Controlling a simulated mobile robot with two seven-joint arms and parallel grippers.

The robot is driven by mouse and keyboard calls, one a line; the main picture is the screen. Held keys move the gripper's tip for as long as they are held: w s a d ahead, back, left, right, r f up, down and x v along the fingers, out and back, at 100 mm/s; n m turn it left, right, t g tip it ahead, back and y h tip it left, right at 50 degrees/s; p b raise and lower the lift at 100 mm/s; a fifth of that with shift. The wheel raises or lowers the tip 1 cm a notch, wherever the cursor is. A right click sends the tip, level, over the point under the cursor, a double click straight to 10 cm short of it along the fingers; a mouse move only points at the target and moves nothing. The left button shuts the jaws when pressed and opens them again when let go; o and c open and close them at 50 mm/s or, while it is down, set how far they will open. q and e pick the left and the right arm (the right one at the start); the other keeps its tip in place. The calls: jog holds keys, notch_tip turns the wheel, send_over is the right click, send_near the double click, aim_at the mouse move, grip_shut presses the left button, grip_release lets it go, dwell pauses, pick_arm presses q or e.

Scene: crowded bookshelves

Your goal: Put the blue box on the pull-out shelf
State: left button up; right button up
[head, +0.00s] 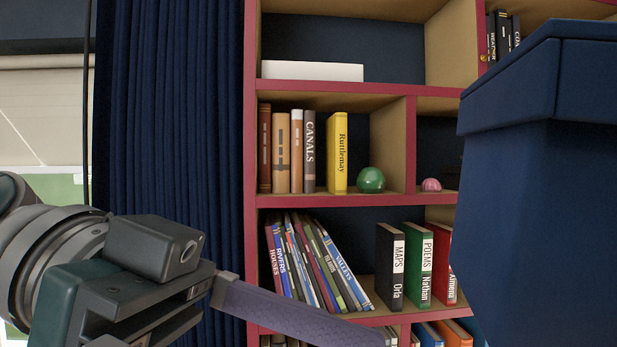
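A large dark blue box (545,200) with a lidded top rim fills the right side of the head view, very close to the camera. It hides part of the bookcase, and its lower part runs out of frame. What supports it does not show. My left gripper (190,300) is at the lower left, in front of the curtain and apart from the box. A purple-grey textured strip (300,314) extends from it to the right; I cannot tell whether it is a finger or a held thing. My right gripper is not in view. No shelf is clearly recognisable as the pull-out one.
A red-edged bookcase (250,150) stands ahead, with several books, a green ball (370,180) and a pink ornament (431,184). A flat white slab (312,70) lies in an upper compartment with free room above it. A dark blue curtain (170,120) hangs at left.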

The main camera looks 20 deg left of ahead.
aim_at(533, 253)
pick_arm(q)
notch_tip(533, 253, up, 9)
jog(key=a+m+g+h, duration=0.1)
jog(key=m+g+h, duration=0.1)
jog(key=m+h, duration=0.15)
jog(key=d, duration=1.2)
jog(key=shift+f, duration=0.25)
jog(key=shift+a, duration=0.1)
jog(key=c, duration=1)
jog(key=shift+c, duration=0.5)
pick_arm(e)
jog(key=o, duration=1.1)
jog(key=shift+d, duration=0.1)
